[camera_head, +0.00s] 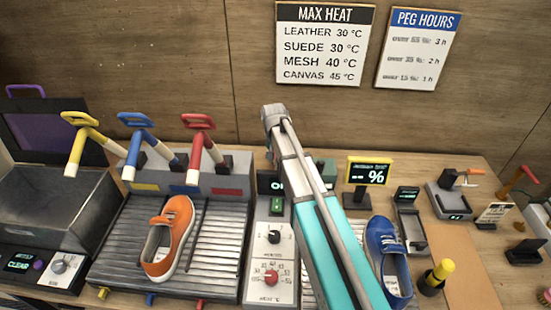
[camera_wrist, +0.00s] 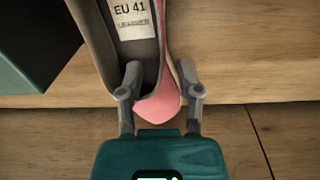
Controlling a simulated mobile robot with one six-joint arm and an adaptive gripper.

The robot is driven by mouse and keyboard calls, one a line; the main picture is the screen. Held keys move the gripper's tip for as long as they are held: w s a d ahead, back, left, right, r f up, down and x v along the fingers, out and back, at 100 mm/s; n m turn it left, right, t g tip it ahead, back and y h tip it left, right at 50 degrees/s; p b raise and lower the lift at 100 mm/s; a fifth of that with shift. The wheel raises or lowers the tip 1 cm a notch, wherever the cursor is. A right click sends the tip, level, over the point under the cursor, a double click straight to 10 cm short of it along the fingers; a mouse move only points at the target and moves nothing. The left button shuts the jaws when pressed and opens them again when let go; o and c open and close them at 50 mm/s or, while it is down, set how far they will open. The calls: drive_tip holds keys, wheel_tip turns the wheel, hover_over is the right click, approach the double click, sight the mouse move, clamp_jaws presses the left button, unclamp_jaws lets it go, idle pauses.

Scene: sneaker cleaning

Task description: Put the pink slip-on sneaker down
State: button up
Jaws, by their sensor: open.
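The pink slip-on sneaker (camera_wrist: 158,108) shows in the wrist view, with a grey lining and an inside label reading "EU 41". Its pink end lies between the two fingers of my gripper (camera_wrist: 160,75), and its other end runs out of the top of the picture. My gripper is open, with one finger on each side of the shoe. The shoe appears to be at the wooden bench top (camera_wrist: 245,70), but I cannot tell if it rests fully on it. In the head view the pink sneaker is not visible, and my arm blocks part of the bench.
An orange sneaker (camera_head: 171,238) lies on the left ribbed rack; a blue sneaker (camera_head: 387,257) stands right of my arm. A control panel (camera_head: 268,262) with knobs sits between. A yellow-framed percent display (camera_head: 368,172) stands behind. A dark block (camera_wrist: 40,45) is left of the pink shoe.

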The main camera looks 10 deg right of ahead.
wheel_tip(320, 180, up, 9)
drive_tip(key=p, duration=0.8)
drive_tip(key=shift+a, duration=0.2)
drive_tip(key=shift+o, duration=0.3)
drive_tip(key=shift+w+d, duration=0.1)
drive_tip(key=shift+w, duration=0.1)
drive_tip(key=shift+w+d, duration=0.3)
drive_tip(key=shift+w, duration=0.1)
drive_tip(key=shift+f, duration=0.1)
idle(0.5)
wheel_tip(320, 180, down, 8)
drive_tip(key=b, duration=0.8)
drive_tip(key=shift+d+f, duration=0.1)
drive_tip(key=shift+f, duration=0.1)
idle(0.4)
